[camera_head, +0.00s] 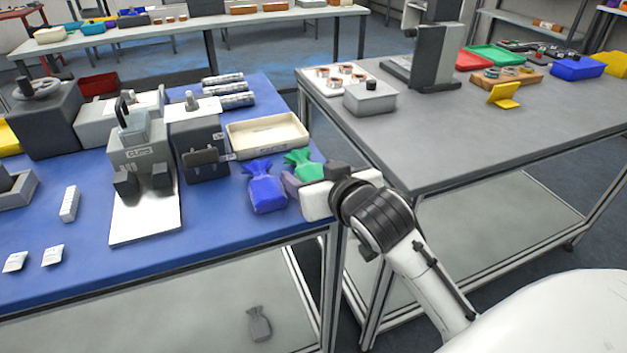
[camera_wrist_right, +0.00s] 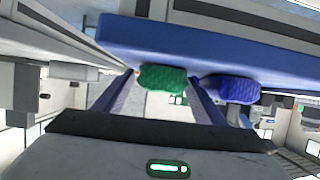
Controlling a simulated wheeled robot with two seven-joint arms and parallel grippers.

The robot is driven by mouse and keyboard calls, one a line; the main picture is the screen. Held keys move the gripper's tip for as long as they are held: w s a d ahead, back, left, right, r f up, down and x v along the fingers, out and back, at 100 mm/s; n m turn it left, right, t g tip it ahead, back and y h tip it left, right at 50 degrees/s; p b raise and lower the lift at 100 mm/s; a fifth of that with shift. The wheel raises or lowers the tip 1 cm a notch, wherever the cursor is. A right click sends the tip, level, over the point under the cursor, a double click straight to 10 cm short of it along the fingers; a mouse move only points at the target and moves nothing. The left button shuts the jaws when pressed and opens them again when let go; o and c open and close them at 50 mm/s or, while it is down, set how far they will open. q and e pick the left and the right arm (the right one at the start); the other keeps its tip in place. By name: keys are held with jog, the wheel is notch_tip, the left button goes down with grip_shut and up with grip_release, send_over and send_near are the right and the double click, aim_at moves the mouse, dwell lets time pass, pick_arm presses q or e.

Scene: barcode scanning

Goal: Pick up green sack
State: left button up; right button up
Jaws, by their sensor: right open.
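The green sack (camera_head: 304,167) stands on the blue tabletop near its right edge, partly hidden by my right gripper (camera_head: 308,180). In the right wrist view, the green sack (camera_wrist_right: 163,78) shows between the tips of the two spread fingers (camera_wrist_right: 160,92). That view appears upside down, with the table at the top. The right gripper is open; I cannot tell whether a finger touches the sack. The blue sack (camera_head: 266,187) stands just left of the green one, and in the wrist view the blue sack (camera_wrist_right: 234,88) is close beside a finger. My left gripper is not in view.
A beige tray (camera_head: 267,146) lies behind the sacks. A grey machine (camera_head: 143,150) with a white plate stands to the left. A grey table (camera_head: 440,160) is at the right, across a gap. A grey sack (camera_head: 259,323) is on the lower shelf.

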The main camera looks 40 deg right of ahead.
jog(key=shift+c, duration=0.4)
jog(key=c, duration=1.2)
jog(key=shift+r, duration=0.1)
